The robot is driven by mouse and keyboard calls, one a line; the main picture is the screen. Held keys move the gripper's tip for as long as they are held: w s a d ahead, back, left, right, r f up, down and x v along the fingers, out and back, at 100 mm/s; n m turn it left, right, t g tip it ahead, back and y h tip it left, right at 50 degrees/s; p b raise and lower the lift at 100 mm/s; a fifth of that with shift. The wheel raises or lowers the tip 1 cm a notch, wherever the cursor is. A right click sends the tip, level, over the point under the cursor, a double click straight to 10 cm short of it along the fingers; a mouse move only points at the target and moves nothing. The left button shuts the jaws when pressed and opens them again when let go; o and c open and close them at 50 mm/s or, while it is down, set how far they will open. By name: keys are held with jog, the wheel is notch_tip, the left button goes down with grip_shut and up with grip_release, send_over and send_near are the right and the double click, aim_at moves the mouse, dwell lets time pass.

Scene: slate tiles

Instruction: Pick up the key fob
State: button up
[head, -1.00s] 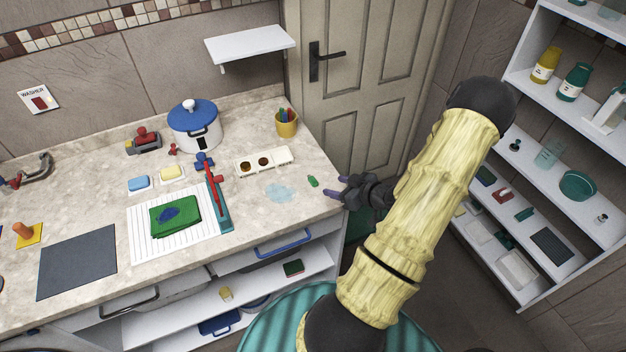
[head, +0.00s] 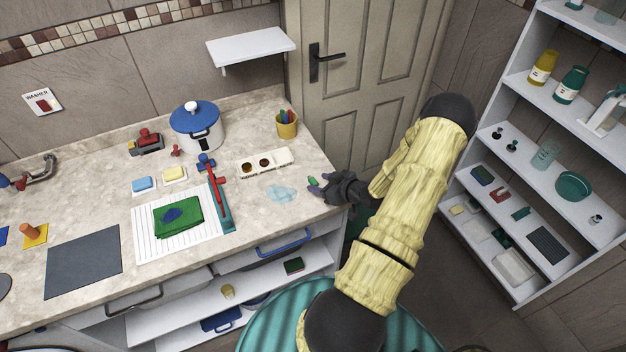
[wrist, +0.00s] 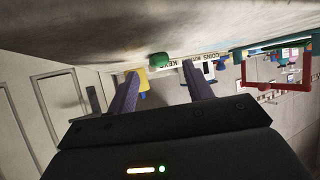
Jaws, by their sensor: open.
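The key fob appears to be the small green piece (head: 313,181) on the worktop near its right end; it also shows in the wrist view (wrist: 160,60), upside down against the counter. My gripper (head: 315,190) is at the counter's right edge, low and close beside the fob. In the wrist view the purple fingers (wrist: 160,74) are apart, and the fob is ahead of the gap between them. I cannot tell whether the fob is between the tips. Nothing is held.
A white tray with compartments (head: 281,157) lies behind and left of the fob; its wall lettering shows in the wrist view. A yellow pen cup (head: 287,130) stands behind. A pale blue wet-looking patch (head: 281,193) lies left. A red-and-teal tool (head: 220,205) lies farther left.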

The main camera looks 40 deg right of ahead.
aim_at(313, 182)
jog(key=shift+x, duration=1.15)
jog(key=shift+c, duration=0.2)
grip_shut()
